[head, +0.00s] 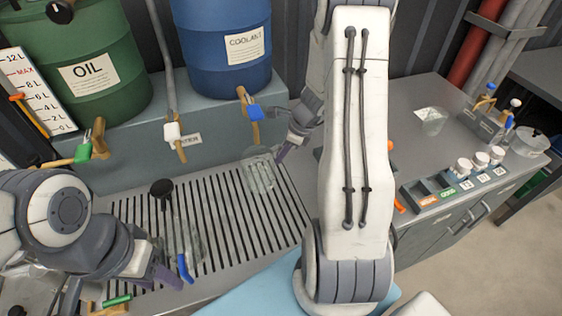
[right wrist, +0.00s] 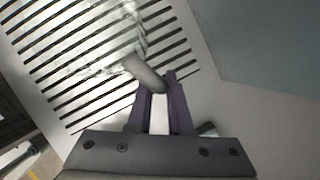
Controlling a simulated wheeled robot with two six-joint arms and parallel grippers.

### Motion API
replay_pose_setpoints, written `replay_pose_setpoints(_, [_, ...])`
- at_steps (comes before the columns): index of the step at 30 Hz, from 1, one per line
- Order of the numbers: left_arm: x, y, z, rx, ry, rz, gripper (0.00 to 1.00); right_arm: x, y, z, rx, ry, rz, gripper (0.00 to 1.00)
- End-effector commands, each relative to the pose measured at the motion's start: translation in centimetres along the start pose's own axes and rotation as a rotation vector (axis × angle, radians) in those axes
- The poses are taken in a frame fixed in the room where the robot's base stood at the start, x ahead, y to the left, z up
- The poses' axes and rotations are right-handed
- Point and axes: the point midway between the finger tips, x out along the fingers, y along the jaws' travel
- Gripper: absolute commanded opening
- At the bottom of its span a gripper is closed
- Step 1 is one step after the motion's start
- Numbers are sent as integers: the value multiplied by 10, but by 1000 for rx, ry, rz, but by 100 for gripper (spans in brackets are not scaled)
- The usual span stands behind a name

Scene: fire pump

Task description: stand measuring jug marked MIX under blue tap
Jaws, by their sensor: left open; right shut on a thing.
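A clear measuring jug (head: 258,172) is at the back right of the slotted drain grate, just below and slightly in front of the blue tap (head: 254,110). I cannot read any mark on it. My right gripper (head: 284,150) is shut on its grey handle (right wrist: 146,72), at the jug's right side. In the right wrist view the clear jug body (right wrist: 112,45) shows faintly over the slots; I cannot tell whether its base touches the grate. My left gripper (head: 160,272) is open and empty at the front left of the grate.
Another clear vessel (head: 196,245) stands near my left gripper, with a black-knobbed rod (head: 162,190) and a blue-ended item (head: 185,267). Green tap (head: 84,151) and white tap (head: 172,131) are to the left. The right counter holds small pots (head: 480,160) and labelled bins.

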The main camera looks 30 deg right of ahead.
Motion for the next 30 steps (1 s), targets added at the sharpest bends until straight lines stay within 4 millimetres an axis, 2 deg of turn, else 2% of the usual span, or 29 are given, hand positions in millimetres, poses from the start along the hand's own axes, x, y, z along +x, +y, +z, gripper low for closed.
replay_pose_setpoints(3, [4, 0, 0, 0, 0, 0, 50, 19, 2, -8, 4, 1, 5, 0])
replay_pose_setpoints(7, [7, 0, 0, 0, 0, 0, 50, 33, 2, -14, 2, 0, 4, 0])
replay_pose_setpoints(19, [10, -1, 0, 0, 0, 0, 50, 38, 1, -16, 0, 0, 2, 0])
replay_pose_setpoints(20, [10, -1, 0, 0, 0, 0, 50, 37, 1, -16, 0, 0, 1, 26])
replay_pose_setpoints(21, [9, -1, 0, 0, 0, 0, 50, 37, 1, -16, 0, 0, 2, 41])
replay_pose_setpoints(22, [9, -1, 0, 0, 0, 0, 50, 37, 1, -16, 0, 0, 2, 48])
replay_pose_setpoints(30, [9, -1, 0, 0, 0, 0, 50, 36, 1, -16, 0, 0, 2, 48])
